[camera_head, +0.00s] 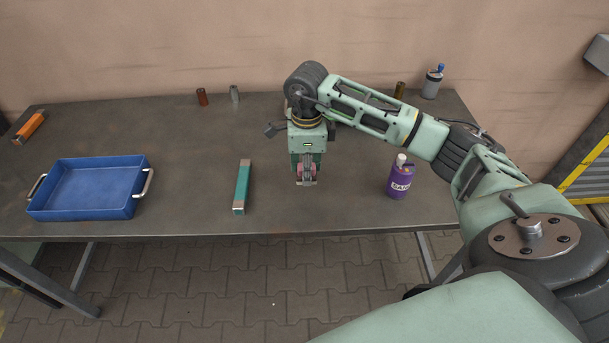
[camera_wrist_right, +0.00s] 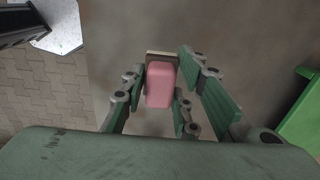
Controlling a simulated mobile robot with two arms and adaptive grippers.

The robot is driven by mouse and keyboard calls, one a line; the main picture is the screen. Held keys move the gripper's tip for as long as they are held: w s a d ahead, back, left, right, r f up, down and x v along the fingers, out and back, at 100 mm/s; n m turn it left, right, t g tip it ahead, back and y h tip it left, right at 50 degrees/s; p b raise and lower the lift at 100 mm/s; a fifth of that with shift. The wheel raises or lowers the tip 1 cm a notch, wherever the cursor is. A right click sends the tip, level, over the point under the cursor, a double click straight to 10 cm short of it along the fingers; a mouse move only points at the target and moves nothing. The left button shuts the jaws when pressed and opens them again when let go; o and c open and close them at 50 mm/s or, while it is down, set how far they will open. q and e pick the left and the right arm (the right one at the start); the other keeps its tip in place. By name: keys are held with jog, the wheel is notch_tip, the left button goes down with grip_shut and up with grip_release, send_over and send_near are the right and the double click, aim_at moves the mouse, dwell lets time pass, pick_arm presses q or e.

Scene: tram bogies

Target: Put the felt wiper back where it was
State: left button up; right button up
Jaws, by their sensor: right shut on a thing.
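The felt wiper (camera_wrist_right: 159,85) is a pink block with a thin tan and dark edge at its far end. It sits between the fingers of my right gripper (camera_wrist_right: 159,88) in the right wrist view. In the head view my right gripper (camera_head: 306,178) points down over the front middle of the table, shut on the wiper, of which only a little pink shows. I cannot tell whether the wiper touches the table. My left gripper is not in view.
On the dark table (camera_head: 350,215), a blue tray (camera_head: 85,212) stands at left. A teal bar (camera_head: 242,187) lies left of my gripper, and a purple can (camera_head: 399,180) stands right of it. Small cylinders (camera_head: 202,97) and a bottle (camera_head: 432,83) stand along the back. An orange bar (camera_head: 29,128) lies far left.

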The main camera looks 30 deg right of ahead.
aim_at(305, 189)
jog(key=shift+w+f, duration=0.35)
jog(key=shift+w, duration=0.15)
notch_tip(305, 189, down, 4)
jog(key=shift+r+p, duration=0.15)
jog(key=shift+p, duration=0.7)
jog(key=shift+f+b, duration=0.3)
jog(key=o, duration=1)
